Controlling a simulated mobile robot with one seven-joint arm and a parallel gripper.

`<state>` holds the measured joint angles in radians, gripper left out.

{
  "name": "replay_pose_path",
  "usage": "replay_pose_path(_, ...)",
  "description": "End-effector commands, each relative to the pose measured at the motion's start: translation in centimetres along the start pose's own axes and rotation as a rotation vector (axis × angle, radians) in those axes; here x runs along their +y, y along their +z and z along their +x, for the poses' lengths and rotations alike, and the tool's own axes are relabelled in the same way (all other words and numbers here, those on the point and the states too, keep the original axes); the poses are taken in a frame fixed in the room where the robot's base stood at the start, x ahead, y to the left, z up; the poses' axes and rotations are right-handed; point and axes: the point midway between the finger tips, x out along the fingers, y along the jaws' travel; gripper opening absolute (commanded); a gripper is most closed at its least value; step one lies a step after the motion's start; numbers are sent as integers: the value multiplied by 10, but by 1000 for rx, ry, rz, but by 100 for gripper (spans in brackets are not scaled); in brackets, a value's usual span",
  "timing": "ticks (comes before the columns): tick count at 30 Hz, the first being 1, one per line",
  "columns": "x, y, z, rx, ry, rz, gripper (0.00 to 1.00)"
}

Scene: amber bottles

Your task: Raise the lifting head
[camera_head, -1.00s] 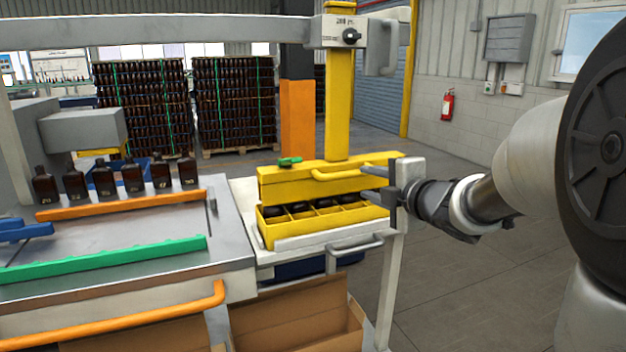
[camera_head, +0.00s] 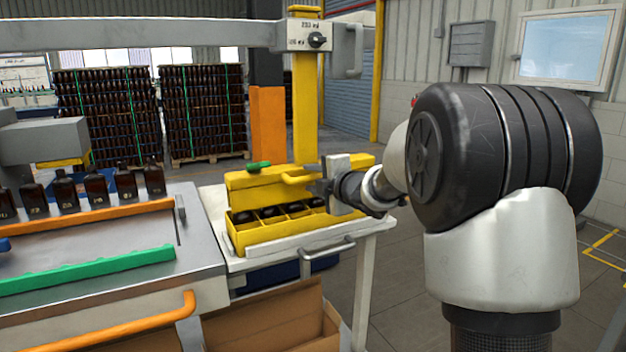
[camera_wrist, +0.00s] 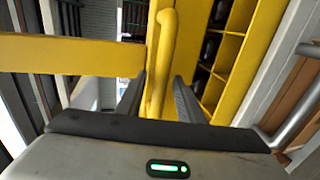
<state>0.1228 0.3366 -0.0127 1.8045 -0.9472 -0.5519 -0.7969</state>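The lifting head (camera_head: 255,188) is a long yellow bar in front of a yellow post (camera_head: 305,105), with a green lever (camera_head: 258,167) on top and a yellow handle (camera_head: 296,179) on its front. It sits low, just above and behind a yellow crate (camera_head: 246,237) with dark bottles in its compartments. My gripper (camera_head: 318,187) is at the right end of the handle. In the wrist view, the handle (camera_wrist: 160,55) runs between the two fingers of my gripper (camera_wrist: 160,95). The fingers look apart, one on each side of it; contact is not clear.
The crate stands on a white table (camera_head: 350,232) with a grey rail handle (camera_head: 325,250) at its front. An overhead beam (camera_head: 140,33) crosses above. Left is a bench with bottles and a green rail (camera_head: 90,270). An open cardboard box (camera_head: 270,325) is below.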

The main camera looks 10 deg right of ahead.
Motion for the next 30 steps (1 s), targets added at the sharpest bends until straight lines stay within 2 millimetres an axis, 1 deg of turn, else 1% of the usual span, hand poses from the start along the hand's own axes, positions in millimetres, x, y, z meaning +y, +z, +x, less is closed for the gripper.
replay_pose_path(1, 0, 0, 0, 0, 0, 0, 34)
replay_pose_path(2, 0, 0, 0, 0, 0, 0, 31)
replay_pose_path(3, 0, 0, 0, 0, 0, 0, 24)
replay_pose_path(7, 0, 0, 0, 0, 0, 0, 2)
replay_pose_path(8, 0, 0, 0, 0, 0, 0, 0)
replay_pose_path(14, 1, 0, -1, 0, 0, 0, 0)
replay_pose_path(17, 7, 0, -2, 0, 1, 0, 0)
replay_pose_path(20, 23, 0, -5, 0, 4, 1, 0)
replay_pose_path(23, 47, 0, -10, 0, 7, -2, 0)
replay_pose_path(30, 116, 1, -24, -1, 8, -1, 0)
